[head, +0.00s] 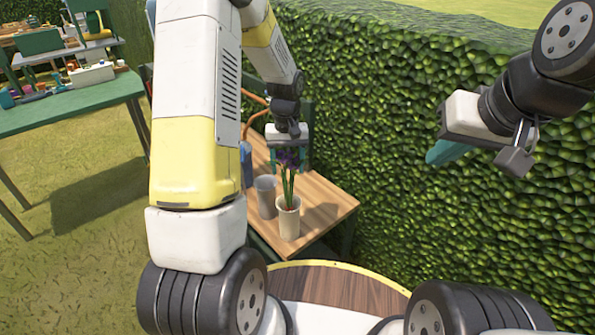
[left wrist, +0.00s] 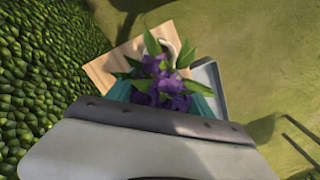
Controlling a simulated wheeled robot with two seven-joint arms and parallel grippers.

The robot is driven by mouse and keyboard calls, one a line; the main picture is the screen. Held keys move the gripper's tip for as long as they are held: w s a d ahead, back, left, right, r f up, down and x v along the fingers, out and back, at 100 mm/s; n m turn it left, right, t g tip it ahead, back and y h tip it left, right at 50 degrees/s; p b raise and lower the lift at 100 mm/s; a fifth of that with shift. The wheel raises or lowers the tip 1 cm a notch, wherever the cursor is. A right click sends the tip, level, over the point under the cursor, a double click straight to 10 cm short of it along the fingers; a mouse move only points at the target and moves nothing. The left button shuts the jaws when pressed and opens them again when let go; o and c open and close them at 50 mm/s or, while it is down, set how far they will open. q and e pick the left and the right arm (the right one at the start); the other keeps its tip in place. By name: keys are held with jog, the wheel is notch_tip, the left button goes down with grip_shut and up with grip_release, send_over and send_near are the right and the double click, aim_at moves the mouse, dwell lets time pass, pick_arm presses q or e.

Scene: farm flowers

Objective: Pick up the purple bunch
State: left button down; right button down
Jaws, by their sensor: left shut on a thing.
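The purple bunch (head: 288,162) has dark purple blooms on long green stems and stands upright. Its lower stems go down into a cream pot (head: 289,224) on a small wooden table (head: 325,203). My left gripper (head: 288,152) comes from above, with its teal fingers shut on the bunch near the blooms. In the left wrist view the purple blooms and green leaves (left wrist: 160,82) show between the fingers. My right gripper (head: 448,150) hangs in front of the hedge, away from the table; only one teal finger shows clearly.
A grey pot (head: 265,196) stands just left of the cream pot. A hedge (head: 390,110) rises close behind and right of the table. A green table (head: 75,103) with several items stands at the far left. Grass lies between the tables.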

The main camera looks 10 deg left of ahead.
pick_arm(q)
jog(key=shift+r, duration=0.1)
notch_tip(320, 180, up, 18)
dwell(0.5)
notch_tip(320, 180, up, 2)
jog(key=shift+r, duration=0.1)
dwell(0.4)
